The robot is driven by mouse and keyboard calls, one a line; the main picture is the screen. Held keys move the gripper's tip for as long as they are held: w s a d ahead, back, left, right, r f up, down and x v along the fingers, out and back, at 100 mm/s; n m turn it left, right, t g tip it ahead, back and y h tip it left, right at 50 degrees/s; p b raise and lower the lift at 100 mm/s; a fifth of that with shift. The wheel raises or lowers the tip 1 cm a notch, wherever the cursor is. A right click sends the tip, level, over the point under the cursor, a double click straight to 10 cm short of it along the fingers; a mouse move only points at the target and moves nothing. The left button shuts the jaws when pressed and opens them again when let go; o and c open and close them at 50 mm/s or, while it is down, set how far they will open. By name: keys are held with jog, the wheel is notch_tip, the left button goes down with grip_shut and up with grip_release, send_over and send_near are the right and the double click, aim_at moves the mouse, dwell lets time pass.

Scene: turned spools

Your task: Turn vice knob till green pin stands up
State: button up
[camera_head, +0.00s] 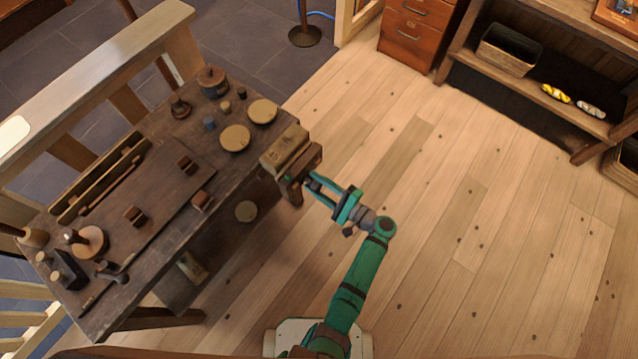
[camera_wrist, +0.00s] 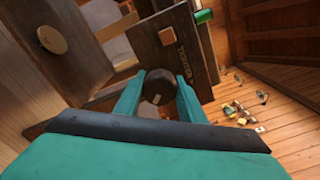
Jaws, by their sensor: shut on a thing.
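The wooden vice (camera_head: 285,148) is fixed at the right end of the workbench; its dark jaw plate (camera_wrist: 181,42) shows in the wrist view with lettering on its face. My gripper (camera_head: 309,183) reaches the vice from the right. In the wrist view, its two teal fingers (camera_wrist: 157,84) are closed on either side of the dark round vice knob (camera_wrist: 157,90). A tan peg end (camera_wrist: 167,36) is on the plate.
The workbench (camera_head: 160,260) carries several turned spools, round discs (camera_head: 235,138) and a long tool tray (camera_head: 100,178). The plank floor (camera_head: 470,200) right of my arm is clear. A shelf unit (camera_head: 545,40) and drawer cabinet (camera_head: 415,35) stand at the back.

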jog(key=m, duration=0.4)
jog(key=shift+s+f, duration=0.1)
jog(key=shift+s, duration=0.1)
jog(key=shift+m, duration=1)
jog(key=shift+f+m, duration=0.15)
jog(key=shift+m, duration=0.15)
jog(key=o, duration=0.9)
jog(key=shift+c, duration=0.2)
jog(key=shift+o, duration=0.9)
jog(key=shift+d, duration=0.2)
jog(key=v, duration=1)
jog(key=shift+s+d, duration=0.2)
